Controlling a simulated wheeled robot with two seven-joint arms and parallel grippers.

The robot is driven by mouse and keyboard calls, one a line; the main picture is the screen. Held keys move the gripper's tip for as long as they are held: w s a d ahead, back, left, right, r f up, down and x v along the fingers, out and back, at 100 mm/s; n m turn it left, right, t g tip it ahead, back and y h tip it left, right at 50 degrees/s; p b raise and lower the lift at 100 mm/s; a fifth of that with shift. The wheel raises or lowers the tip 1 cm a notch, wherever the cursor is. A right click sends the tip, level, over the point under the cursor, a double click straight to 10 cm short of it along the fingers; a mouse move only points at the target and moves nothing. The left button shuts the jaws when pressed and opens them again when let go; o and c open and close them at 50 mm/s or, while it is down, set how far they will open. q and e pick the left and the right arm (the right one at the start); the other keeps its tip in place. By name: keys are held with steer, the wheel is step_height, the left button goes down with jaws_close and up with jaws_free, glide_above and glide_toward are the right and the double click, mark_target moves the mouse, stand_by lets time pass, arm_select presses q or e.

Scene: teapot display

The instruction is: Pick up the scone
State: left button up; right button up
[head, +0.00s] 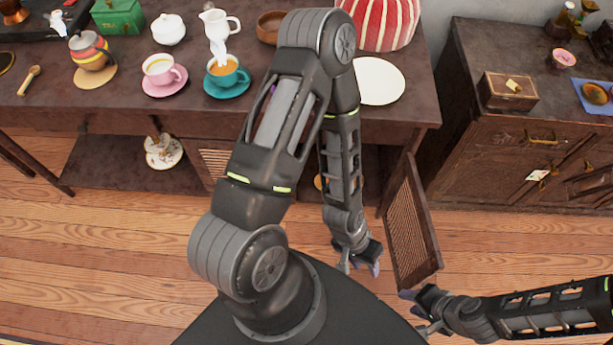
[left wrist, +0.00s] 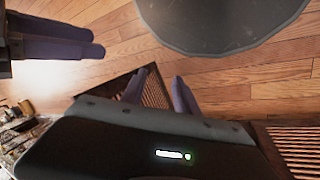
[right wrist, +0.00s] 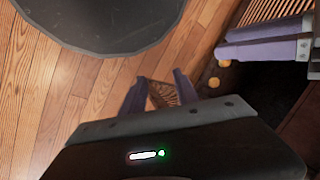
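I cannot surely tell which thing is the scone. Two small golden round pieces (right wrist: 213,83) lie in a dark space beside the other gripper's fingers in the right wrist view. A small orange piece (head: 318,182) shows inside the lower cabinet in the head view, mostly hidden by my left arm. A brown round thing lies on a blue cloth (head: 580,88) on the right cabinet. My left gripper (head: 360,266) is open and empty, low in front of the cabinet by its open door. My right gripper (head: 419,311) is open and empty, just below that door.
An open lattice door (head: 410,222) stands out from the cabinet close to both grippers. The table top (head: 130,105) holds a pink cup (head: 160,69), a teal cup (head: 227,72), a white plate (head: 378,81) and a striped cosy (head: 385,22). The wooden floor (head: 90,270) at left is clear.

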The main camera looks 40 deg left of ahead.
steer(key=shift+d, duration=0.1)
